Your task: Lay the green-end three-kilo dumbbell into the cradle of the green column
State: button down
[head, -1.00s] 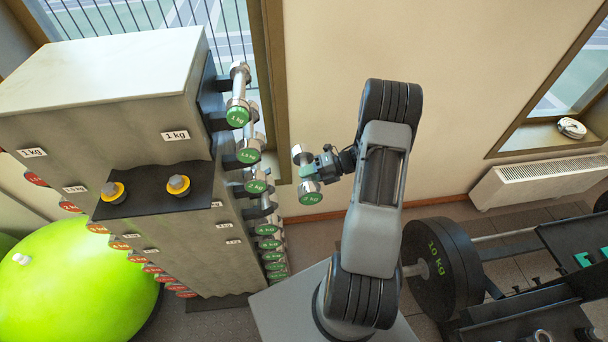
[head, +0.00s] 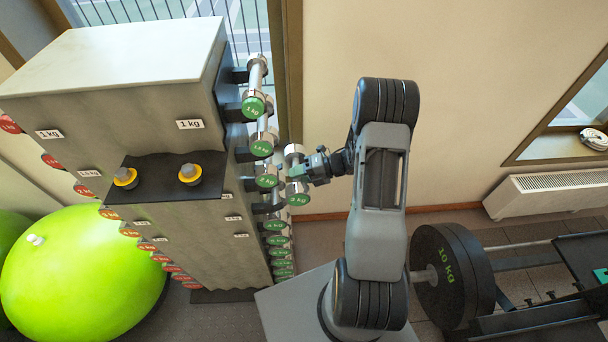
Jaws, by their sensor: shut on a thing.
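My gripper (head: 304,171) is shut on the handle of a green-end dumbbell (head: 298,194). The dumbbell has chrome heads, and the small number on its green face is hard to read. It hangs in the air just right of the green column (head: 275,240), its green end towards me. That column of green-end dumbbells runs down the right side of the grey rack. A dark cradle (head: 265,207) between the 2 kg dumbbell (head: 267,181) and the 4 kg dumbbell (head: 275,225) looks empty. The held dumbbell's near end is slightly above and right of this cradle.
The grey rack (head: 120,90) also bears red-end dumbbells on its left and two yellow-ringed knobs (head: 190,174) on a black shelf. A green ball (head: 80,265) lies at left. A barbell plate (head: 450,270) and a radiator (head: 545,190) stand at right.

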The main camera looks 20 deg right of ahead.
jog(key=w+a+b, duration=0.1)
jog(key=w+a, duration=0.1)
jog(key=a, duration=0.4)
jog(key=shift+w+a, duration=0.15)
dwell(0.4)
jog(key=shift+w+a+b, duration=0.1)
jog(key=shift+a+b, duration=0.35)
jog(key=shift+a, duration=0.2)
dwell(1.0)
jog(key=shift+f+b, duration=0.95)
jog(key=shift+f, duration=0.15)
dwell(0.8)
jog(key=c, duration=0.8)
grip_release()
jog(key=shift+s+a, duration=0.15)
jog(key=shift+s, duration=0.05)
jog(key=shift+f, duration=0.1)
jog(key=b+v, duration=0.1)
jog(key=v, duration=1.3)
